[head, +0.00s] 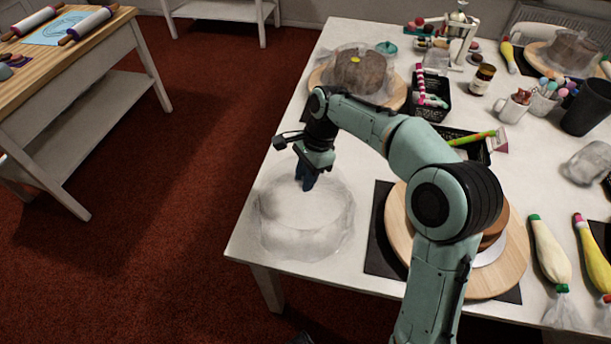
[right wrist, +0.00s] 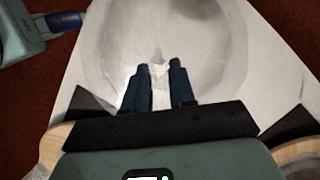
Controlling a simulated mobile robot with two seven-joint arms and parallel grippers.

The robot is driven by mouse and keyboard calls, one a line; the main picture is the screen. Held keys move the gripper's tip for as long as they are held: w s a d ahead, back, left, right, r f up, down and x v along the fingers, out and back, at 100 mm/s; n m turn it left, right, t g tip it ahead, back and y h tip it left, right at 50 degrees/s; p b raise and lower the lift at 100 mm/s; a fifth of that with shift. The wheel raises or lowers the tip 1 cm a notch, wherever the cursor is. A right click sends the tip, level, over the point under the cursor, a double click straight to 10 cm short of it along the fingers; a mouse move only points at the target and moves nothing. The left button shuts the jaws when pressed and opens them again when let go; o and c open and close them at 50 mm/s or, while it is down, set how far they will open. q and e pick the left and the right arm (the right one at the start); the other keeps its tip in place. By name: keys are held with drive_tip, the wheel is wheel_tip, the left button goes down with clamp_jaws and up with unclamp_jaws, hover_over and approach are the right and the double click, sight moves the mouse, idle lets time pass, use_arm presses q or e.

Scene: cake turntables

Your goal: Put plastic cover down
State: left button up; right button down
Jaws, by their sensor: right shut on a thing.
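The clear plastic cover (head: 306,225) is a round, crinkled, see-through dome at the near left corner of the white table. It rests on or just above the table top; I cannot tell which. My right gripper (head: 307,184) reaches down onto its top, with its blue fingers shut on the plastic. In the right wrist view the cover (right wrist: 205,50) spreads wide beyond the fingers (right wrist: 160,75), with a pinched fold between them. Part of my left gripper (right wrist: 68,22) shows at the top left there; its jaw opening is unclear.
A turntable with a wooden board (head: 395,225) and brown cake layers stands right of the cover, partly behind my arm. A covered cake (head: 360,72) stands farther back. Piping bags (head: 550,250) lie at the right. The table's left edge is close to the cover.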

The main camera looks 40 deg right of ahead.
drive_tip(key=shift+f, duration=0.1)
drive_tip(key=c, duration=0.9)
unclamp_jaws()
drive_tip(key=shift+c, duration=0.2)
drive_tip(key=p+v, duration=0.3)
drive_tip(key=v, duration=0.9)
